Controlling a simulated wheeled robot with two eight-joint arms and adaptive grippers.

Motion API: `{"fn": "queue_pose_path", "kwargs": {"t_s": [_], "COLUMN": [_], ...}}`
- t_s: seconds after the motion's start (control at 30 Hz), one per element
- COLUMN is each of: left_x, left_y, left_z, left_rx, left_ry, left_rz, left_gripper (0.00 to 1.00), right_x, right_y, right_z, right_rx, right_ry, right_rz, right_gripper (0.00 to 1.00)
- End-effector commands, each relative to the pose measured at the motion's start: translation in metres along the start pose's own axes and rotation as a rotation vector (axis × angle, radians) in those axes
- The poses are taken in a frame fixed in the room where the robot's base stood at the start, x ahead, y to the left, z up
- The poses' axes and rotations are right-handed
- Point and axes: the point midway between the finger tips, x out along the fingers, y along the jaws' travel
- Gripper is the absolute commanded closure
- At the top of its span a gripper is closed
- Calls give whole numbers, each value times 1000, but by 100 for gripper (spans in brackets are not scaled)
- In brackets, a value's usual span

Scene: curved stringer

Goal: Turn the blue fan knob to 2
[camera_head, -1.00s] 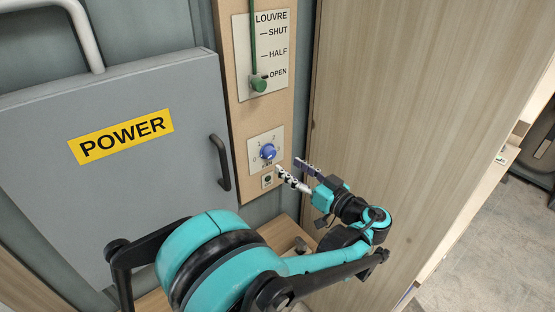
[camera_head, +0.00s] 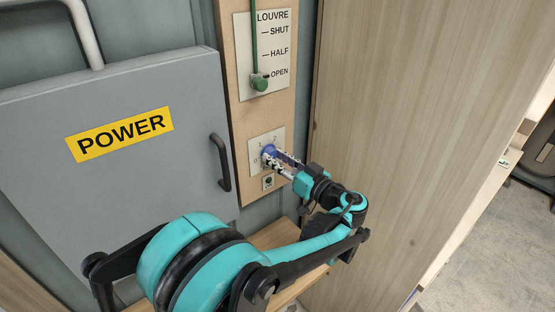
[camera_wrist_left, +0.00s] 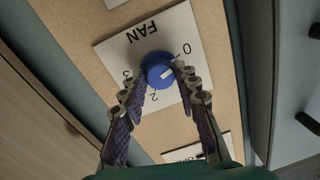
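The blue fan knob (camera_head: 267,150) sits on a white plate (camera_head: 256,142) on the wooden panel, partly hidden by my gripper in the head view. In the left wrist view the round blue knob (camera_wrist_left: 157,66) carries a short white mark pointing to the right, towards one finger. The figures 0, 2 and 3 show around it; the spot between 0 and 2 is behind the finger. My left gripper (camera_wrist_left: 156,84) is open, with one finger on each side of the knob; I cannot tell whether they touch it. It also shows in the head view (camera_head: 282,160). My right gripper is out of view.
A green louvre lever (camera_head: 259,83) hangs above the knob at OPEN. The grey POWER cabinet (camera_head: 140,185) with a black handle (camera_head: 220,162) is at left, a wooden door-like panel (camera_head: 400,130) at right.

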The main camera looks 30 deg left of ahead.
Motion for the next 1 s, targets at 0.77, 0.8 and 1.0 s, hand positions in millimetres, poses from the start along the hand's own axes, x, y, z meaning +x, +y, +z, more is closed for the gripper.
{"fn": "queue_pose_path", "kwargs": {"t_s": [0.77,0.8,1.0], "left_x": [0,0,0], "left_y": [0,0,-1], "left_z": [0,0,1], "left_rx": [372,410,600], "left_ry": [25,28,41], "left_rz": [-6,-6,-8], "left_gripper": [98,98,98], "right_x": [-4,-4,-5], "right_y": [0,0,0], "right_z": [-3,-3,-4], "right_rx": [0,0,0], "right_ry": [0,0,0], "right_rz": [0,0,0], "right_gripper": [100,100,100]}}
